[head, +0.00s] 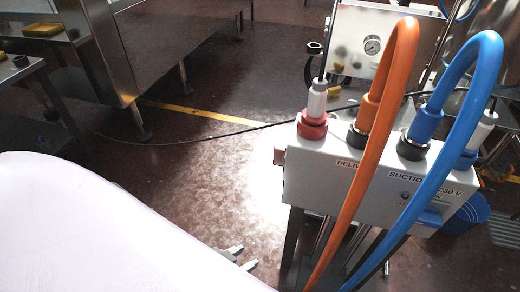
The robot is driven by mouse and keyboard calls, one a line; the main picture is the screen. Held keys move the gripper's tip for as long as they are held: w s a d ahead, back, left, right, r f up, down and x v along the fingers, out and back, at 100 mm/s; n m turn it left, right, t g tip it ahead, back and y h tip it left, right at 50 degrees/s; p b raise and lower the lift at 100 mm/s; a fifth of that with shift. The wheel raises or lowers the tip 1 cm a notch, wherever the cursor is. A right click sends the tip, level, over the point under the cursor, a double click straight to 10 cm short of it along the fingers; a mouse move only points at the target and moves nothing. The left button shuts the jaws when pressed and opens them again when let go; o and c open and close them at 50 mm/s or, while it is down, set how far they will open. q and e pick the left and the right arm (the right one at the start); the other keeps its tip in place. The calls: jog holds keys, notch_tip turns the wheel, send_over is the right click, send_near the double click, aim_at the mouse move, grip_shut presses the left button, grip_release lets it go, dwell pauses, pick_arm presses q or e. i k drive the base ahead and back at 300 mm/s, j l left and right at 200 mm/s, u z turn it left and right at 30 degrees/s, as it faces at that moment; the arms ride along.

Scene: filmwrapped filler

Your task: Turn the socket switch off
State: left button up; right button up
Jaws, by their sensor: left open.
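The grey box (330,185) at the right carries the labels DELIVERY, SUCTION and 230 V on its front. A small dark round switch (405,195) sits on that front under the SUCTION label, with tiny print beside it; its setting is too small to read. A red socket with a grey plug (312,125) stands on the box's left end, and a blue socket with a plug (468,157) on its right end, partly behind the blue hose. My left gripper (242,258) is open and empty, low and left of the box, apart from it. My right gripper is not in view.
An orange hose (387,100) and a blue hose (470,90) arch up from the box and hang down across its front. A blue bucket (468,215) stands behind at the right. Steel machines stand at the back; the floor (190,175) left of the box is free.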

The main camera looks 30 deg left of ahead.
aim_at(278, 154)
jog(key=k+j, duration=0.1)
jog(key=j, duration=1.35)
